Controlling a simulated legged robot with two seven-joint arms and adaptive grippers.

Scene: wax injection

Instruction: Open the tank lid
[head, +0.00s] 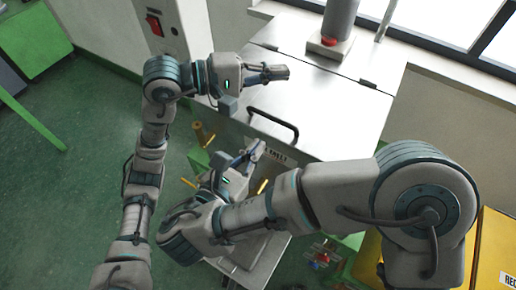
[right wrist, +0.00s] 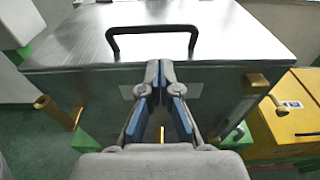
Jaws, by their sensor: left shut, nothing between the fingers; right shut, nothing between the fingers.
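The tank lid (head: 330,110) is a flat, shiny metal plate, lying closed on the tank. Its black handle (head: 274,122) stands at the front edge; in the right wrist view the handle (right wrist: 152,33) arches above the lid (right wrist: 220,40). My left gripper (head: 276,72) is shut and empty, over the lid behind the handle. My right gripper (head: 250,154) is shut and empty, in front of the tank and below the handle. In the right wrist view my right gripper (right wrist: 160,70) points at the tank's front edge, apart from the handle. The tank front is partly hidden by my right arm.
A white cabinet with a red switch (head: 155,25) stands left of the tank. A grey column with a red button (head: 328,42) rises at the back of the lid. Brass-coloured pegs (right wrist: 55,110) stick out at the tank's front. A yellow box (right wrist: 295,110) stands at right.

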